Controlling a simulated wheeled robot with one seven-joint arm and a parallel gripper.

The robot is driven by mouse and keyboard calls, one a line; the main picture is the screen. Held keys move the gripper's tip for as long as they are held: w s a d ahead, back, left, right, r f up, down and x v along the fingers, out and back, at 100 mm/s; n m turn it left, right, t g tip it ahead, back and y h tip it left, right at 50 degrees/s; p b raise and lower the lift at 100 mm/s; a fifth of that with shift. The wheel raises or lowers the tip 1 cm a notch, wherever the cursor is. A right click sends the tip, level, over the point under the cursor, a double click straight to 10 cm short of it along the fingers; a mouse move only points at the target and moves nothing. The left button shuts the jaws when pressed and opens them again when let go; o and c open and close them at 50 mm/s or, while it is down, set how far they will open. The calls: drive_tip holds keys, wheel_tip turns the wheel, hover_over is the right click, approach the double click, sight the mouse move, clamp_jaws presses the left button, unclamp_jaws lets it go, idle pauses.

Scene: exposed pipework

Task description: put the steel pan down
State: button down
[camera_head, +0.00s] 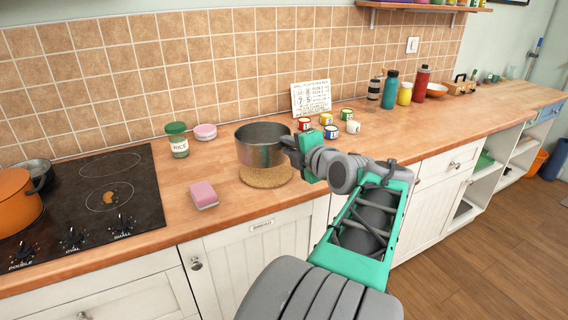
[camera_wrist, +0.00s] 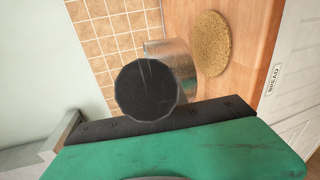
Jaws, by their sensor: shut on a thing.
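The steel pan (camera_head: 262,152) is upright in the head view, over the round cork mat (camera_head: 265,179) near the counter's front edge. My gripper (camera_head: 303,158) is shut on the pan's handle at its right side. In the wrist view the dark handle end (camera_wrist: 146,90) hides part of the steel pan (camera_wrist: 178,62). The cork mat (camera_wrist: 210,45) shows beyond it, with a strip of wood between them, so the pan looks held a little above the mat. My gripper also shows in the wrist view (camera_wrist: 155,122).
A pink sponge (camera_head: 203,195) lies left of the mat. A green-lidded rice jar (camera_head: 177,142) and a pink tub (camera_head: 205,132) stand behind it. Several small jars (camera_head: 327,120) stand to the right. A black hob (camera_head: 100,205) with an orange pot (camera_head: 17,203) is at left.

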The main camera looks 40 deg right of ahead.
drive_tip(key=w+d+f, duration=0.1)
drive_tip(key=f, duration=0.1)
drive_tip(key=w+d+f, duration=0.3)
drive_tip(key=w+f, duration=0.1)
drive_tip(key=shift+d+f+p, duration=0.1)
drive_tip(key=shift+d+p, duration=0.2)
drive_tip(key=shift+p, duration=0.1)
drive_tip(key=shift+w+d+f+p, duration=0.15)
drive_tip(key=shift+f+p, duration=0.2)
drive_tip(key=shift+f, duration=1.4)
drive_tip(key=c, duration=1.3)
unclamp_jaws()
drive_tip(key=shift+f, duration=0.1)
